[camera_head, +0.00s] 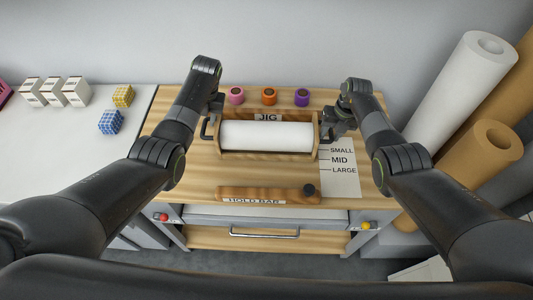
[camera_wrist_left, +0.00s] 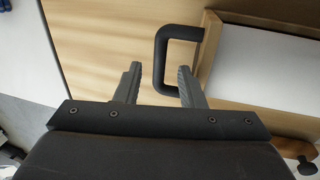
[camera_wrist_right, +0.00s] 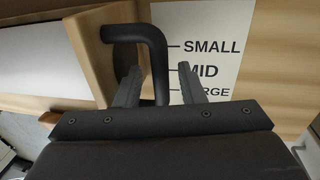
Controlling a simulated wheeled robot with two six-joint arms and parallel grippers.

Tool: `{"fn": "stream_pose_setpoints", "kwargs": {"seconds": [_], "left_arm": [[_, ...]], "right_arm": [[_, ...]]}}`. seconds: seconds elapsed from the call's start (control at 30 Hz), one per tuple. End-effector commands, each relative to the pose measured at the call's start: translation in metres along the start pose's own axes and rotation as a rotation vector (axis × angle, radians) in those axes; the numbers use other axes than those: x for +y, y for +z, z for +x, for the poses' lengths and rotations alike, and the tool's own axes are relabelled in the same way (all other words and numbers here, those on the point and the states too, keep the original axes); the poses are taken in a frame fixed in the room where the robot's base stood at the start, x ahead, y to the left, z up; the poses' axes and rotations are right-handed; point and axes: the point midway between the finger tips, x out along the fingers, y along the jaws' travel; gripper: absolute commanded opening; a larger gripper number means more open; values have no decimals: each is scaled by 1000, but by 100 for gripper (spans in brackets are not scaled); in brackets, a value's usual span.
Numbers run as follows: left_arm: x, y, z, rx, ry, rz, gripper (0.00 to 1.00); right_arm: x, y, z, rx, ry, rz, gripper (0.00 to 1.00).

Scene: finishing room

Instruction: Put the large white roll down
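A white roll (camera_head: 266,136) lies lengthwise in a wooden cradle (camera_head: 268,155) at the middle of the bench, by the JIG label. The cradle has a black handle at each end. My left gripper (camera_head: 211,118) is at the left handle; in the left wrist view its fingers (camera_wrist_left: 159,82) are open, with the handle's bar (camera_wrist_left: 161,60) between them. My right gripper (camera_head: 333,125) is at the right handle; its fingers (camera_wrist_right: 157,82) are open around that bar (camera_wrist_right: 158,65). I cannot tell whether fingers touch the bars. A larger white roll (camera_head: 455,90) leans at the right.
Pink, orange and purple spools (camera_head: 269,97) stand behind the cradle. A SMALL/MID/LARGE card (camera_head: 341,180) lies to its right. The hold bar (camera_head: 262,194) lies in front. Brown rolls (camera_head: 478,155) lean at the right. White boxes (camera_head: 53,92) and patterned cubes (camera_head: 110,122) sit on the left table.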

Motion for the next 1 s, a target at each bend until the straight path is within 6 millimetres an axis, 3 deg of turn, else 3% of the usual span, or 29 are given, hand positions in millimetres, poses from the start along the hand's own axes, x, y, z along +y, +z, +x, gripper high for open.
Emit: {"fn": "stream_pose_setpoints", "kwargs": {"seconds": [0.2, 0.4, 0.67, 1.0], "left_arm": [[-1, 1, -43, -4, 0, -5, 36], [-1, 0, -67, -1, -1, -7, 36], [-1, 0, -73, 1, -1, -8, 36], [-1, 0, -72, 1, -1, -7, 36]], "right_arm": [[0, 0, 0, 0, 0, 0, 36], [0, 0, 0, 0, 0, 0, 36], [0, 1, -9, -3, 1, 0, 36], [0, 1, -56, -4, 0, 0, 36]]}}
